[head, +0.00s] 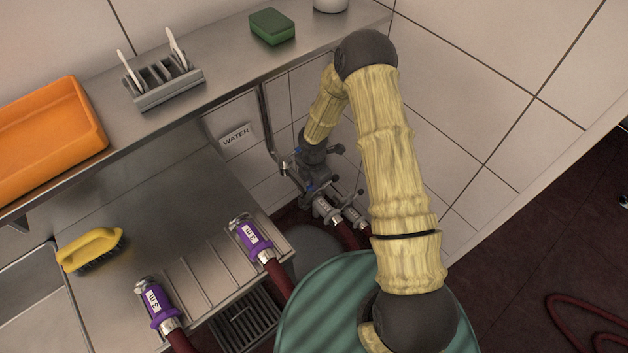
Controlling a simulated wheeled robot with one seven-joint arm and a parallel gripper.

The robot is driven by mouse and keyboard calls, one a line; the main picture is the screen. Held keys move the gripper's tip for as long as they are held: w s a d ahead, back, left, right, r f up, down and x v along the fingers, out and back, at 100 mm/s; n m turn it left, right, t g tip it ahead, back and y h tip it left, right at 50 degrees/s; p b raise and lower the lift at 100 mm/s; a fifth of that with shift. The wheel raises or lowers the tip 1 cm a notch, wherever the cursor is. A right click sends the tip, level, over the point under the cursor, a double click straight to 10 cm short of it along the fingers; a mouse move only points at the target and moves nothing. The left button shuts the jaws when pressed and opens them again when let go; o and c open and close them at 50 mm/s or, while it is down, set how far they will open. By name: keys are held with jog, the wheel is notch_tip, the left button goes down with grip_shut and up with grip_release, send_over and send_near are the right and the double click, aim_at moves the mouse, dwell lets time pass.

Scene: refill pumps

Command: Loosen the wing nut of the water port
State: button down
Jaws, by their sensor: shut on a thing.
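A "WATER" label (236,136) hangs on the tiled wall, with a metal pipe (268,125) running down beside it to the water port. My gripper (307,186) is at the port at the foot of this pipe, reaching down from above. Its jaws are shut on a small part there, which looks like the wing nut. The jaws and my wrist largely hide the nut, so its turn angle cannot be read. Metal hose couplings (324,208) sit just below my gripper, with a dark red hose (346,235) leading down.
A steel shelf (225,60) with a green sponge (272,26), a grey rack (163,85) and an orange tray (50,132) runs above left. Two purple-collared hose ends (251,238) and a yellow brush (90,248) lie on the drainboard. A green drum (325,310) stands below my arm.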

jog(key=shift+w+r, duration=0.1)
jog(key=shift+w, duration=0.05)
jog(key=c, duration=1.5)
grip_release()
notch_tip(320, 180, up, 17)
jog(key=shift+r, duration=0.15)
jog(key=s+d+r+m, duration=0.3)
jog(key=s+r+m, duration=0.1)
jog(key=m, duration=0.4)
jog(key=s+d+r+m+t, duration=0.1)
jog(key=s+d+r+m, duration=0.3)
jog(key=s+m, duration=0.3)
jog(key=s+d+r+m+t, duration=0.1)
jog(key=s+d+r+m, duration=0.2)
jog(key=m, duration=0.6)
jog(key=shift+s+d+r+m, duration=0.1)
jog(key=shift+s+r+m, duration=0.1)
jog(key=shift+s+r, duration=0.3)
jog(key=shift+s+d+r+m, duration=0.1)
jog(key=shift+s+r+m, duration=0.15)
jog(key=shift+s, duration=0.45)
